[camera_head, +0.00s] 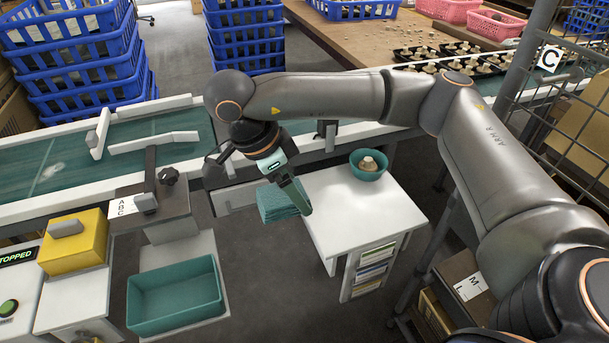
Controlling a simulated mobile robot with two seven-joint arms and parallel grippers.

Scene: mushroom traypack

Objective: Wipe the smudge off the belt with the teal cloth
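The teal cloth (276,204) is a folded, ribbed pad at the left edge of the small white table, with floor visible beneath it. My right gripper (294,196) points down at the cloth and appears shut on it; the fingertips are partly hidden against the similar teal. A pale whitish smudge (47,174) lies on the green belt (120,135) at the far left, well away from the cloth. My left gripper is not in view.
A teal bowl (368,173) with a mushroom stands on the white table (335,205). A teal bin (175,296) and yellow box (74,245) are in front. A display reads STOPPED.

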